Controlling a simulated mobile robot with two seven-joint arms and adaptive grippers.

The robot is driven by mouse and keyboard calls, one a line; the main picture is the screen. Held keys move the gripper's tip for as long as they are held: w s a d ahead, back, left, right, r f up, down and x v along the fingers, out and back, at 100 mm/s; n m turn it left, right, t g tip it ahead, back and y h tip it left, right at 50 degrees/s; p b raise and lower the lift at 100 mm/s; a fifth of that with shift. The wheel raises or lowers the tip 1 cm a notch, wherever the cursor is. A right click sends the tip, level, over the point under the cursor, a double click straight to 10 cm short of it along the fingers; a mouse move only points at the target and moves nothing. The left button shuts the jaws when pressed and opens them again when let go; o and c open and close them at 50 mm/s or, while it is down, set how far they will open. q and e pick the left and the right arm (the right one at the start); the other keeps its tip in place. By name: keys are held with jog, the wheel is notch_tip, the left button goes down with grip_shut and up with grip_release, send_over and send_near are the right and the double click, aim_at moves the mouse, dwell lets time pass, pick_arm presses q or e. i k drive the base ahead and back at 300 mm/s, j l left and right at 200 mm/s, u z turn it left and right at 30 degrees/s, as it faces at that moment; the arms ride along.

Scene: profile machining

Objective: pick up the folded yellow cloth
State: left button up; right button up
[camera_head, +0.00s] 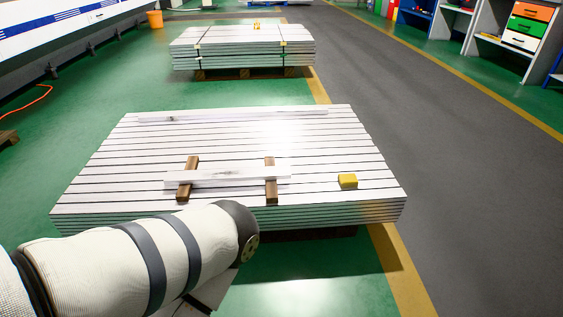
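The folded yellow cloth (347,181) is a small yellow block shape. It lies on the right part of the near stack of white profiles (330,125), close to its front edge. My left arm comes in from the lower left and ends in front of the stack, to the left of the cloth and apart from it. My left gripper is not visible; only arm links show. My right gripper is not in the view.
On the near stack, a white profile piece (228,174) rests across two brown wooden blocks (187,178), left of the cloth. A second stack (243,45) stands behind. Cabinets (525,30) line the upper right. Grey floor (470,190) on the right is clear.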

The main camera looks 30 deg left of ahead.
aim_at(350, 179)
jog(key=i+j, duration=0.2)
jog(key=i, duration=0.65)
jog(key=i+j+u, duration=0.1)
jog(key=i, duration=0.7)
jog(key=j, duration=0.1)
